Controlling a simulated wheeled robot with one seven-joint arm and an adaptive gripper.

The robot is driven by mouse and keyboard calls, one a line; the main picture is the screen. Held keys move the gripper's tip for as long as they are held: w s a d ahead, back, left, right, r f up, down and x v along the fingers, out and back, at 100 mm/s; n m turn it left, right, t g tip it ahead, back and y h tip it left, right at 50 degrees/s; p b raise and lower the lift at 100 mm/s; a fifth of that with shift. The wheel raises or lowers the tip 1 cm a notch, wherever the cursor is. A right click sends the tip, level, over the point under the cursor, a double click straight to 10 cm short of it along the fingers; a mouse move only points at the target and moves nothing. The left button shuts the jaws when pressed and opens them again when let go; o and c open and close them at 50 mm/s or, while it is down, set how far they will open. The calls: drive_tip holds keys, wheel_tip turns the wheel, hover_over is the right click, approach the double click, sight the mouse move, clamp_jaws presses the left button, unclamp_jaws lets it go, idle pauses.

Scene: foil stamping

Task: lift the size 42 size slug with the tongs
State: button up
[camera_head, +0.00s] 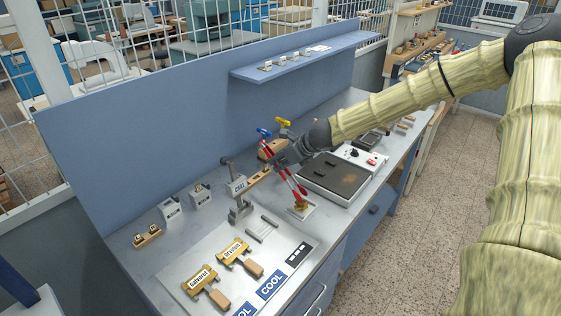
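Red-handled tongs (291,182) stand tilted on the bench, their lower end at a small brass-coloured piece on a pale square plate (309,212). My gripper (287,157) is at the upper end of the red handles, seemingly touching them. Its fingers are dark and small here, so I cannot tell whether they are closed on the tongs. No number 42 is readable on any piece. Small brass-like pieces sit on a wooden block (147,237) at the left of the bench; I cannot tell whether one is the size slug.
Right of the tongs is a dark-topped hot plate (335,176) with a control box (363,157). Blue (264,132) and yellow (284,122) handled tools stand behind my gripper. A blue back panel bounds the bench.

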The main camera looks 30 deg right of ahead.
drive_tip(key=shift+r, duration=0.15)
idle(0.4)
wheel_tip(320, 180, up, 10)
drive_tip(key=p, duration=0.8)
